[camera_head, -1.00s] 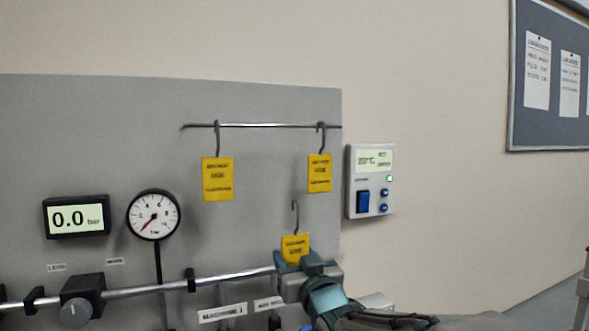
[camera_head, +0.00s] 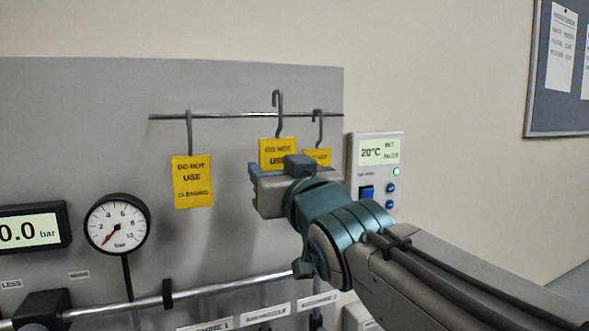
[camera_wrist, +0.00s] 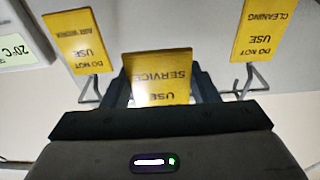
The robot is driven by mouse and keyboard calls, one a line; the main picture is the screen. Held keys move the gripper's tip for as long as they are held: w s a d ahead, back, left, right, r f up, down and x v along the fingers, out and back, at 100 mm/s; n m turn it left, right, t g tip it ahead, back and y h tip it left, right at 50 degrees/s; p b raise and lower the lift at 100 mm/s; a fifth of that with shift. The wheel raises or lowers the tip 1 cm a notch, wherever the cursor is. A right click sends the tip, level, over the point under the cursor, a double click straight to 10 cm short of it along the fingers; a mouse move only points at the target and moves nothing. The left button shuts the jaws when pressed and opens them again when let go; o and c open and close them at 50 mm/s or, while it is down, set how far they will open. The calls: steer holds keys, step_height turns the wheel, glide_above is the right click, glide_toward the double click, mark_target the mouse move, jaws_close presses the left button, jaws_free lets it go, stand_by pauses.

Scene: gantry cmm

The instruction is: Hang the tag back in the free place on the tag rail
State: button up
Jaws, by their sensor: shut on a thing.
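My gripper (camera_head: 280,172) is shut on a yellow tag (camera_head: 277,151) with a grey hook, held upright in front of the tag rail (camera_head: 240,115). The hook's curved top stands a little above the rail, between the two hung tags; I cannot tell whether it touches the rail. One yellow tag (camera_head: 192,181) hangs to the left. Another yellow tag (camera_head: 319,156) hangs to the right, partly hidden by my gripper. In the wrist view the held tag (camera_wrist: 160,78) reads "SERVICE" upside down between the fingers, with the other tags on both sides.
A thermostat box (camera_head: 376,168) is on the wall right of the panel. A pressure gauge (camera_head: 117,224) and a digital display (camera_head: 32,229) are at the lower left. A horizontal pipe (camera_head: 220,287) runs below. The wall above the rail is clear.

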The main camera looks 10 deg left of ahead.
mark_target(268, 165)
steer(key=w+a+f+b, duration=0.1)
steer(key=w+a+f, duration=0.1)
steer(key=w, duration=0.3)
steer(key=shift+a+f, duration=0.15)
steer(key=shift+a, duration=0.35)
steer(key=shift+w, duration=0.1)
stand_by(0.4)
steer(key=o, duration=0.9)
